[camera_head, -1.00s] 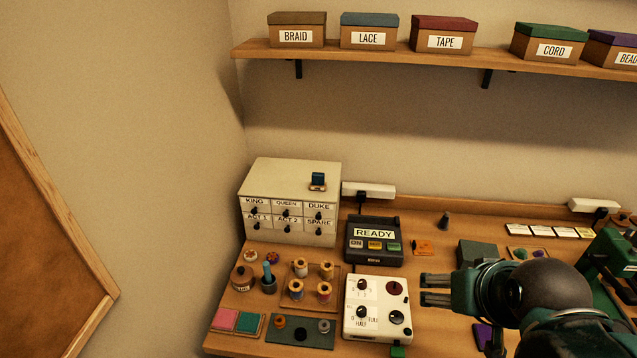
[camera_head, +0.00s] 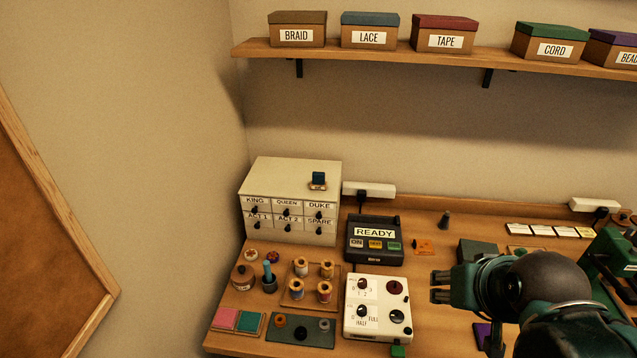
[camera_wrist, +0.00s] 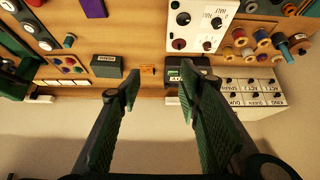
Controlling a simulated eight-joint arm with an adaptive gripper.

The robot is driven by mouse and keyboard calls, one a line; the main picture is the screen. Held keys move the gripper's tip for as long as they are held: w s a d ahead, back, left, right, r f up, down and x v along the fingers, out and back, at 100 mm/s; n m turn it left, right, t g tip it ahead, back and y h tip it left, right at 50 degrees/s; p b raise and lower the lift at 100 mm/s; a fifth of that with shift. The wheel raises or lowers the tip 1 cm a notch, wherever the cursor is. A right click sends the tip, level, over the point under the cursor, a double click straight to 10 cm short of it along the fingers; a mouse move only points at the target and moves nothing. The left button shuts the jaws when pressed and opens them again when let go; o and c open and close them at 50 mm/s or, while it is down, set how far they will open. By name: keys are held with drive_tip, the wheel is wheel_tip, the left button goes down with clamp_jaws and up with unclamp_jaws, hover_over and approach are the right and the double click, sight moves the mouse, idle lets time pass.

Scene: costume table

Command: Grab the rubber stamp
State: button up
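I cannot tell for sure which thing is the rubber stamp. A small dark blue block on a wooden base (camera_head: 318,180) sits on top of the drawer cabinet, and a teal-handled piece with a dark round base (camera_head: 268,275) stands on the table near the spools; either could be it. The teal-handled piece also shows at the right of the wrist view (camera_wrist: 281,42). My gripper (camera_head: 437,287) is over the table, right of the white dial box and well apart from both. In the wrist view its two fingers (camera_wrist: 165,90) are spread with nothing between them.
The white drawer cabinet (camera_head: 290,232) stands at the back left, beside the READY device (camera_head: 375,250). The white dial box (camera_head: 377,318) stands before it. Several spools (camera_head: 300,266) and pink and teal pads (camera_head: 237,320) crowd the left. A shelf (camera_head: 380,52) with boxes hangs above.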

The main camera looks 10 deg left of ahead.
drive_tip(key=w+a+r+m+g+p, duration=0.2)
drive_tip(key=w+a+r+m, duration=0.3)
drive_tip(key=w+r, duration=0.6)
drive_tip(key=m+g+h+p, duration=0.2)
drive_tip(key=m+g+p, duration=0.2)
drive_tip(key=m, duration=0.4)
hover_over(317, 173)
drive_tip(key=s+d, duration=0.2)
drive_tip(key=s, duration=0.4)
drive_tip(key=f, duration=0.2)
drive_tip(key=shift+w+a+f+m+g+h+p, duration=0.25)
drive_tip(key=shift+w+a+f+m, duration=0.65)
drive_tip(key=shift+a+f, duration=1.2)
drive_tip(key=shift+w+a+f+m+g+h+p, duration=0.15)
drive_tip(key=shift+w+a+f+m+h, duration=0.75)
drive_tip(key=shift+a, duration=2.15)
drive_tip(key=shift+w+a+f+m+g+h+p, duration=0.1)
drive_tip(key=shift+w+a+f+m+p, duration=0.35)
drive_tip(key=shift+w+a+f, duration=1.6)
drive_tip(key=shift+s+a+r, duration=0.4)
drive_tip(key=shift+s+a, duration=0.15)
drive_tip(key=shift+s, duration=0.25)
drive_tip(key=shift+d, duration=0.1)
drive_tip(key=d+p, duration=0.1)
drive_tip(key=d, duration=1.1)
